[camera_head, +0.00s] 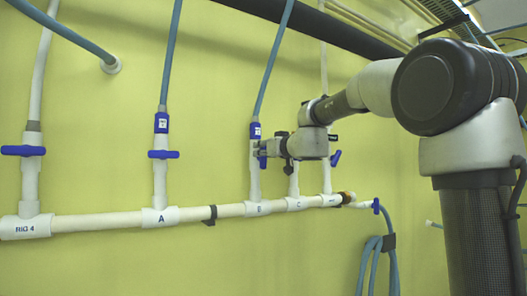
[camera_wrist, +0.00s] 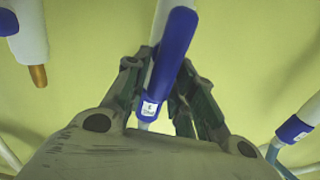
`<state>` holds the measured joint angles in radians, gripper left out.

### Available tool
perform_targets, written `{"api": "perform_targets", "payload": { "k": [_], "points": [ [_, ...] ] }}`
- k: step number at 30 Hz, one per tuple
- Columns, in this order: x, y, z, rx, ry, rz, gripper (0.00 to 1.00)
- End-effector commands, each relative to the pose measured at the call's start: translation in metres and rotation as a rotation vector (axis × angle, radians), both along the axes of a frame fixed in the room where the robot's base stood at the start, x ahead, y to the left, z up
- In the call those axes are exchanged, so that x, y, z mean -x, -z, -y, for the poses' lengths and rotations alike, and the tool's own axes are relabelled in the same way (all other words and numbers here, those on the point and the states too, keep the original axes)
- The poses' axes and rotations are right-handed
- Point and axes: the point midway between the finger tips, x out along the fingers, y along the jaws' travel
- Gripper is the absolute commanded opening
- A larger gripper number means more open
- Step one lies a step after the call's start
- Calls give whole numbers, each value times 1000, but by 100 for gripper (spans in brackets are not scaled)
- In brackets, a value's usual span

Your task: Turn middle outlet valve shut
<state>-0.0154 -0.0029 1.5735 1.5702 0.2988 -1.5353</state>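The middle outlet valve is on the branch marked B, a white pipe (camera_head: 254,185) with a blue labelled hose connector (camera_head: 255,131) on top. My gripper (camera_head: 262,150) is at this valve and hides most of its handle in the head view. In the wrist view, the blue valve handle (camera_wrist: 179,38) runs lengthwise between the two fingers of my gripper (camera_wrist: 165,75). The labelled connector (camera_wrist: 150,108) shows below it. The fingers lie close on both sides of the handle; whether they press on it is not clear.
Valve A (camera_head: 164,154) and the valve at far left (camera_head: 23,150) have crosswise blue handles. Branch C (camera_head: 294,183) and another blue-handled valve (camera_head: 336,158) stand close to the right of B. A white manifold pipe (camera_head: 105,221) runs below; hoses rise above.

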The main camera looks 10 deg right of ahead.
Motion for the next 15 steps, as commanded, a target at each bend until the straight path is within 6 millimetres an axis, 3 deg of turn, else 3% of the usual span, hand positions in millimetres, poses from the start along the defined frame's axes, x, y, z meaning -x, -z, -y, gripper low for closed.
{"api": "perform_targets", "payload": {
  "k": [15],
  "points": [
    [-1,1,4,-138,1,-45,2]
  ]
}}
